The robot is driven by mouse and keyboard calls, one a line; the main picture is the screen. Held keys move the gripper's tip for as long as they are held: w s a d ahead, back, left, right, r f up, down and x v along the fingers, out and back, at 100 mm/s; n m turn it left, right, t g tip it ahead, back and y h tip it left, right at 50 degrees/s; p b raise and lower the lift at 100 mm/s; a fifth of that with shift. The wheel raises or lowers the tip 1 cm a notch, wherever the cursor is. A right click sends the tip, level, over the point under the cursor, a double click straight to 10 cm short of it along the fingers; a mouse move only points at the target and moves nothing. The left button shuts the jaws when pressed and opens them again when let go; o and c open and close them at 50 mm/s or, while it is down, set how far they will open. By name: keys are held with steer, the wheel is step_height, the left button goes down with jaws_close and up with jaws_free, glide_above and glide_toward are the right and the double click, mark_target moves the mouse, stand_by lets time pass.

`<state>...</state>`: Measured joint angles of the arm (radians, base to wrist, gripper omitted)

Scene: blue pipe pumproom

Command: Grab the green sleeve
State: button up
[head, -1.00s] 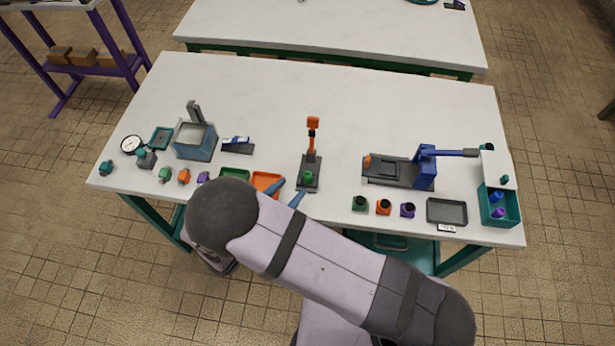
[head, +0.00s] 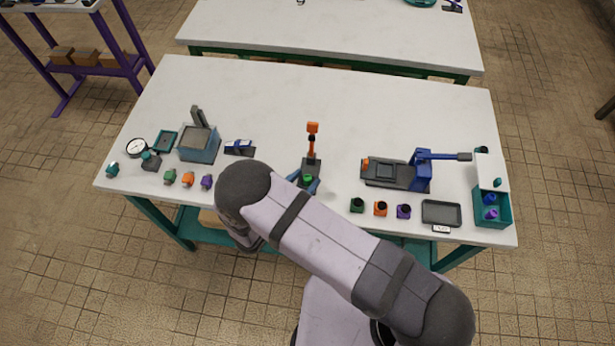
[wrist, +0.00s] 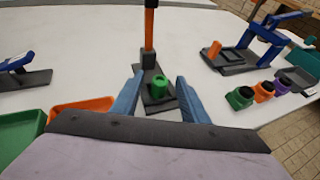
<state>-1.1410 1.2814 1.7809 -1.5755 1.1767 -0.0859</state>
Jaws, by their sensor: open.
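The green sleeve (head: 308,179) stands upright on the dark base of a small press with an orange lever. It also shows in the wrist view (wrist: 161,92), a short green cylinder with an opening in its top. My gripper (wrist: 160,84) is open and empty. Its two blue fingers reach to either side of the sleeve, with a visible gap on both sides. In the head view my gripper (head: 303,184) is at the press base, partly hidden by my arm. I cannot tell its exact height against the sleeve.
The press's orange lever (wrist: 149,28) rises just behind the sleeve. An orange tray (wrist: 85,108) and a green tray (wrist: 18,132) lie to the left. Green, orange and purple blocks (head: 380,208) and a blue-armed press (head: 420,172) stand to the right. The back of the table is clear.

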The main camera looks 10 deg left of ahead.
jaws_close()
steer(key=shift+r, duration=0.15)
step_height(320, 180, up, 10)
steer(key=b, duration=0.2)
steer(key=shift+b, duration=0.3)
stand_by(0.5)
